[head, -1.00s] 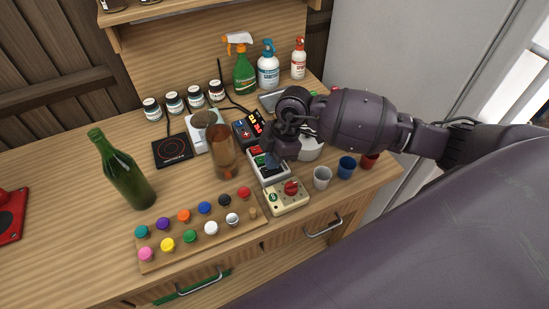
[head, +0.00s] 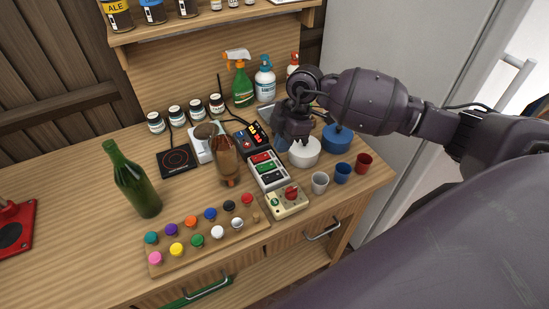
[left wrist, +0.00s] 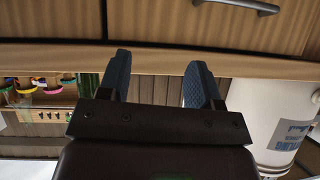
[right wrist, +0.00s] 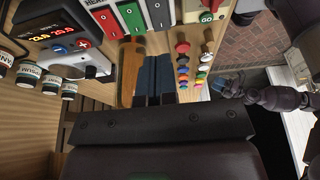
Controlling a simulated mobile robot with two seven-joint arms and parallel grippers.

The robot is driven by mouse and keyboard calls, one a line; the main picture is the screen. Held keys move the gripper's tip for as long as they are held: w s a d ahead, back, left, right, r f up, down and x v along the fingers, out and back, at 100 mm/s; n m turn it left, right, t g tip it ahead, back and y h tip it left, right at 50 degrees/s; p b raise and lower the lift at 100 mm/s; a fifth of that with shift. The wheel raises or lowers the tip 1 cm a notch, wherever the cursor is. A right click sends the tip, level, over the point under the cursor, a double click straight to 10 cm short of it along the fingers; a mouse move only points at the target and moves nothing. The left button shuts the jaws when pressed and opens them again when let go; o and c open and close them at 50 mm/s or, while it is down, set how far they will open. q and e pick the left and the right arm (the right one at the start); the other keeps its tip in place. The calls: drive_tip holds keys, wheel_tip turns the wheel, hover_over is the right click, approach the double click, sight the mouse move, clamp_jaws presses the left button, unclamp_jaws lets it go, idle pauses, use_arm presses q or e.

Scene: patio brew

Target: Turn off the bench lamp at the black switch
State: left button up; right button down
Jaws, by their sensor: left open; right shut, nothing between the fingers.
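The switch panel (head: 256,168) lies on the bench with a red rocker, a green rocker and a black switch (head: 271,176) at its near end. In the right wrist view the black switch (right wrist: 160,13) is at the top, right of the green one. I cannot tell its on or off position. My right gripper (head: 283,147) is shut and empty, above the bench behind the panel, apart from the black switch. Its fingers (right wrist: 158,62) show in the right wrist view. No lit lamp is clearly visible.
A beige box with a red knob (head: 290,193) stands just in front of the panel. A brown glass bottle (head: 226,165) is left of it, cups (head: 320,182) and a white round tub (head: 304,153) right. A peg board (head: 205,245) lies in front.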

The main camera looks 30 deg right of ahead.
use_arm(q)
drive_tip(key=shift+w+d, duration=0.25)
drive_tip(key=shift+w, duration=0.2)
use_arm(e)
drive_tip(key=shift+d+v, duration=0.25)
drive_tip(key=shift+v, duration=1.1)
drive_tip(key=shift+d+v, duration=0.25)
drive_tip(key=shift+v, duration=1.15)
use_arm(q)
drive_tip(key=shift+s, duration=0.1)
use_arm(e)
drive_tip(key=shift+f, duration=0.2)
